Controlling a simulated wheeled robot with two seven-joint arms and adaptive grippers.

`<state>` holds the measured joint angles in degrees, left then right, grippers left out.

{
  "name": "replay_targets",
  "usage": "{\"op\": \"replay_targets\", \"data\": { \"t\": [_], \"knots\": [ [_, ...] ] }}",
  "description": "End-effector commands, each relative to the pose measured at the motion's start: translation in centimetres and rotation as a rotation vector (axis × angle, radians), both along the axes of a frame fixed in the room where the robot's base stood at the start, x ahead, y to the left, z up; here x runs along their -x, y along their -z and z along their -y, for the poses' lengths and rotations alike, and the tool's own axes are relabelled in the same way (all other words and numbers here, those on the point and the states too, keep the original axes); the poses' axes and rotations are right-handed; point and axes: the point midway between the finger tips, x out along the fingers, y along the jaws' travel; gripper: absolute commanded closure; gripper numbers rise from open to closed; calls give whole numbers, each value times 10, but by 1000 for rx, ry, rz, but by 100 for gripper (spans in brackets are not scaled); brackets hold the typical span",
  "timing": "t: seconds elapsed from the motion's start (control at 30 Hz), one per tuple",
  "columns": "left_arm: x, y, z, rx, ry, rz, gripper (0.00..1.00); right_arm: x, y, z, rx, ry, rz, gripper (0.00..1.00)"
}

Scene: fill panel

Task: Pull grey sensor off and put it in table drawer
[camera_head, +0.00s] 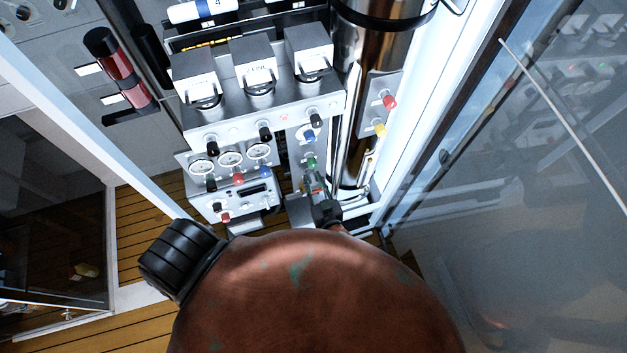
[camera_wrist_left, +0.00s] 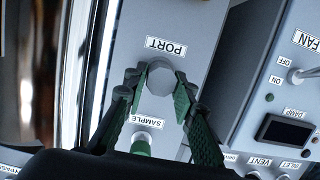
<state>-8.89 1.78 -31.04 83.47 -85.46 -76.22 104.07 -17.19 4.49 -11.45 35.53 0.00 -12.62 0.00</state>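A light grey hexagonal piece (camera_wrist_left: 160,78), which looks like the grey sensor, sits on the grey panel (camera_wrist_left: 195,20) between the labels PORT and SAMPLE, upside down in the left wrist view. My left gripper (camera_wrist_left: 161,88) has its green-padded fingers on either side of this piece. I cannot tell whether they press on it. In the head view my left gripper (camera_head: 318,192) is small and dark, at the lower part of the panel, and the sensor cannot be made out. The table drawer cannot be identified. My right gripper is not in view.
A large brown rounded body (camera_head: 310,295) with a black cap (camera_head: 180,258) blocks the lower middle of the head view. A green knob (camera_wrist_left: 141,144) is close by the fingers. A shiny metal cylinder (camera_head: 372,80) stands beside the panel. A glass pane (camera_head: 530,200) is at right.

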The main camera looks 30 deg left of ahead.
Motion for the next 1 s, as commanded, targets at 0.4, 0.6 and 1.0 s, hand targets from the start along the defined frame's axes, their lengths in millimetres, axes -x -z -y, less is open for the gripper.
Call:
{"op": "replay_targets", "data": {
  "t": [0.4, 0.6, 1.0],
  "knots": [
    [0, 0, 0, 0, 0, 0, 57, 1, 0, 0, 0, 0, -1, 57],
    [3, 0, 4, 1, 1, 0, 57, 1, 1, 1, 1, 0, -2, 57],
    [38, -11, 45, 2, 0, -1, 57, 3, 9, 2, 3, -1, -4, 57]
  ]
}}
